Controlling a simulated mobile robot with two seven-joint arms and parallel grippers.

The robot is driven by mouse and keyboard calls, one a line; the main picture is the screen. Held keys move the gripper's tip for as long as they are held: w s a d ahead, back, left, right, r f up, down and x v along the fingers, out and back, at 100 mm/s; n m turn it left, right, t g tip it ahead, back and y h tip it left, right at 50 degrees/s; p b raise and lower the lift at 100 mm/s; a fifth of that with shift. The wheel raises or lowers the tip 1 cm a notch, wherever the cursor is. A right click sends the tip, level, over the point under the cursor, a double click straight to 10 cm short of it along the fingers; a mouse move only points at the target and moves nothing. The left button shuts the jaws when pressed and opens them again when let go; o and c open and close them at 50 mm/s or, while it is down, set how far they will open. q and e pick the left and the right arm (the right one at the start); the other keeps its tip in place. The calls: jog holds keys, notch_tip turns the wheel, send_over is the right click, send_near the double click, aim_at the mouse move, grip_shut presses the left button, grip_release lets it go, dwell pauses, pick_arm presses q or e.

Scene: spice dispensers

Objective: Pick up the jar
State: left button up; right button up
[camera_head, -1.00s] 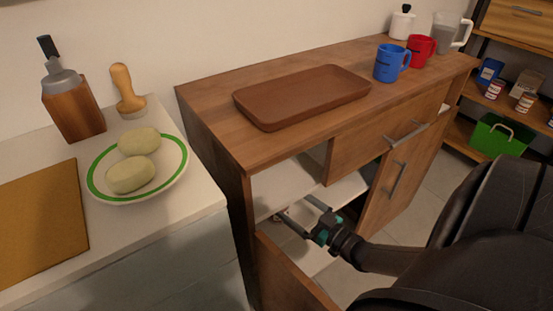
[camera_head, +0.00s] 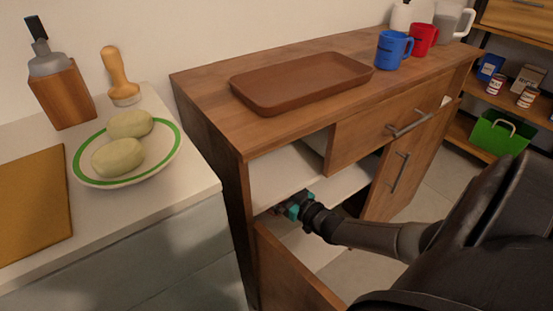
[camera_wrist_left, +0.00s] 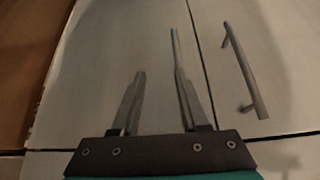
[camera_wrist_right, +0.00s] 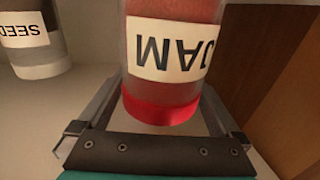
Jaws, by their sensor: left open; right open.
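A jam jar (camera_wrist_right: 172,50) with a red lid and a white label reading JAM fills the middle of the right wrist view, label upside down. My right gripper (camera_wrist_right: 160,88) is open, one finger on each side of the jar; whether they touch it I cannot tell. In the head view the right gripper (camera_head: 284,209) is inside the open cabinet, its fingertips and the jar hidden or too small to make out. My left gripper (camera_wrist_left: 156,55) is open and empty in the left wrist view, before a pale cabinet front with a bar handle (camera_wrist_left: 244,70). It is outside the head view.
A jar labelled SEED (camera_wrist_right: 35,40) stands left of the jam jar. A wooden cabinet wall (camera_wrist_right: 285,75) is close on the right. The open cabinet door (camera_head: 290,275) is below my right arm. The cabinet top bears a brown tray (camera_head: 300,90) and mugs.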

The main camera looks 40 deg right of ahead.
jog(key=shift+w, duration=0.4)
jog(key=c, duration=1.4)
jog(key=shift+c, duration=0.4)
jog(key=shift+r, duration=0.1)
